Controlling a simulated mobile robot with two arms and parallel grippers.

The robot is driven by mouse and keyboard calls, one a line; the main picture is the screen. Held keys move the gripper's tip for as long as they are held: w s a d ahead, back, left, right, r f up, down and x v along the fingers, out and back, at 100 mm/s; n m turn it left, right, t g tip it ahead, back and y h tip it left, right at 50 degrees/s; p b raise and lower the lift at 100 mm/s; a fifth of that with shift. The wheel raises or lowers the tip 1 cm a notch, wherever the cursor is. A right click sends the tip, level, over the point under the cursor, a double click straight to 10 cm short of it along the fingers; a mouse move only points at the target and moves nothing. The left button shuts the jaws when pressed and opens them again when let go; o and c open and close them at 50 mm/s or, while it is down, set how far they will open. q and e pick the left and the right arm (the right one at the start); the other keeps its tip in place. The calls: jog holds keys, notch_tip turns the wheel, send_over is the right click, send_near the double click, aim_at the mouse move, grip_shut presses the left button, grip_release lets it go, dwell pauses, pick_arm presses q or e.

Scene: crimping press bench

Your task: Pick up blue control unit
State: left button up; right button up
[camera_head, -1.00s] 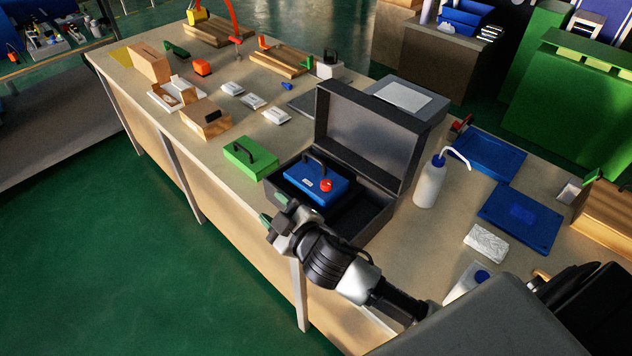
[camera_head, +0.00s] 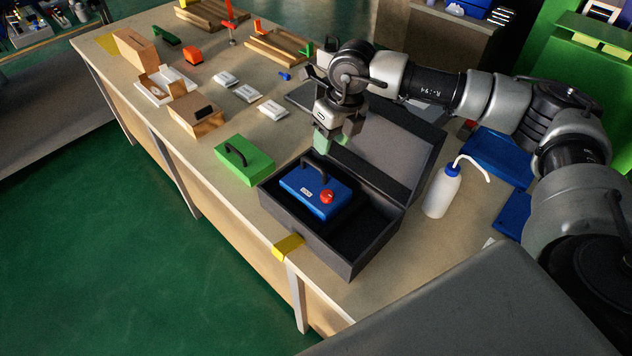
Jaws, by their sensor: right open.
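The blue control unit (camera_head: 312,192) has a black handle (camera_head: 316,167) and a red round button (camera_head: 327,196). It sits in the left part of an open dark case (camera_head: 347,258), whose lid (camera_head: 388,160) stands raised behind. My right gripper (camera_head: 336,138) is open and empty. It points down, just above and beyond the handle in the picture, in front of the lid; I see no contact with the unit. My right arm crosses over the lid from the right and hides part of it. My left gripper is not in view.
A green box with a black handle (camera_head: 244,161) stands just left of the case. A white bottle with a bent spout (camera_head: 442,190) stands right of the lid. A yellow piece (camera_head: 288,246) is at the case's near edge. White packets and cardboard boxes (camera_head: 196,116) lie farther back.

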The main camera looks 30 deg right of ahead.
send_over(321, 168)
jog(key=d, duration=0.2)
jog(key=f, duration=0.5)
jog(key=shift+s+a+p, duration=0.1)
jog(key=shift+a+p, duration=0.15)
jog(key=shift+p, duration=0.05)
jog(key=shift+s+a+f, duration=0.5)
jog(key=shift+f, duration=0.05)
jog(key=f+p, duration=0.1)
jog(key=f, duration=0.1)
jog(key=w+f, duration=0.1)
jog(key=f, duration=0.1)
jog(key=shift+a+p, duration=0.1)
jog(key=shift+p, duration=0.25)
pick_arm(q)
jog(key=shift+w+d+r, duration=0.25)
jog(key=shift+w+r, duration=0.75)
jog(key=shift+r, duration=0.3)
pick_arm(e)
jog(key=shift+a+f, duration=0.1)
jog(key=shift+f, duration=0.35)
grip_shut()
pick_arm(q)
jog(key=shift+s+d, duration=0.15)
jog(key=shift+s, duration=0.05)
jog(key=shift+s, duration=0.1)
pick_arm(e)
jog(key=shift+a, duration=0.1)
jog(key=shift+w+r, duration=0.1)
jog(key=shift+r, duration=0.05)
